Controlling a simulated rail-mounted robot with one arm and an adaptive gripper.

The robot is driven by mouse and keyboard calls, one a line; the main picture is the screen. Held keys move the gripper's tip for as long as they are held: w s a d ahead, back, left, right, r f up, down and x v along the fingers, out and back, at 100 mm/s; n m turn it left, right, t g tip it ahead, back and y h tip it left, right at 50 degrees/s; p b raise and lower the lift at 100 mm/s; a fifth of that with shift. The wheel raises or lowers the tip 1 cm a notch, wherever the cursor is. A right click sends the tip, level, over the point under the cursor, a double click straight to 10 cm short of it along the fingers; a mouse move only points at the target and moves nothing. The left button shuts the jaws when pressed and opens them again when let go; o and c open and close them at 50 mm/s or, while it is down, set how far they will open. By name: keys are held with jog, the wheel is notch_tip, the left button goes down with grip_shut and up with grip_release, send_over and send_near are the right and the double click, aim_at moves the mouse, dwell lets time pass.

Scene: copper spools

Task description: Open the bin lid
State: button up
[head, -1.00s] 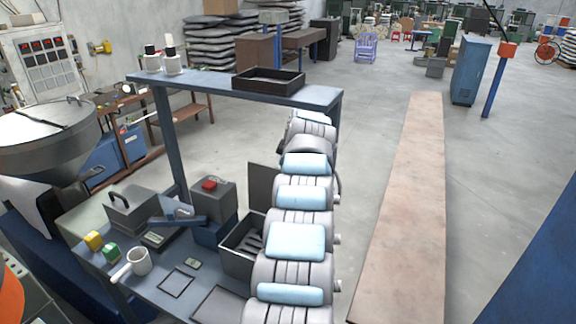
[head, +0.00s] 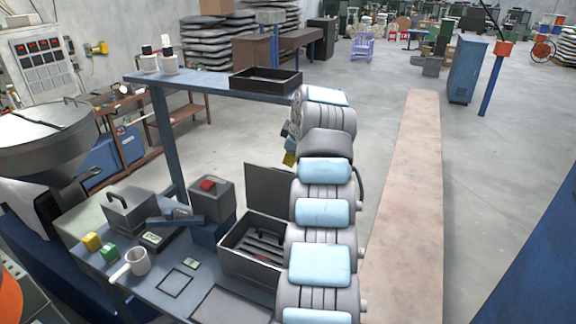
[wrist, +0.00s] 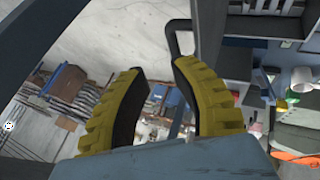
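The bin (head: 236,266) is a dark grey open-topped box on the blue bench, with slotted dark things inside. Its lid (head: 268,188) stands upright along the far side, so the bin is open. In the wrist view the lid (wrist: 211,30) shows nearly edge-on, with a dark loop handle (wrist: 171,38) on its outer side. My gripper (wrist: 159,70) has two yellow ribbed fingers, open with nothing between them. The right fingertip is close to the handle; I cannot tell whether they touch. In the head view only a bit of yellow finger (head: 290,158) shows; my arm hides the rest.
A shelf above holds a black tray (head: 266,80).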

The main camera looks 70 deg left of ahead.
jog(key=shift+v, duration=1.2)
jog(key=shift+s+a+r, duration=0.1)
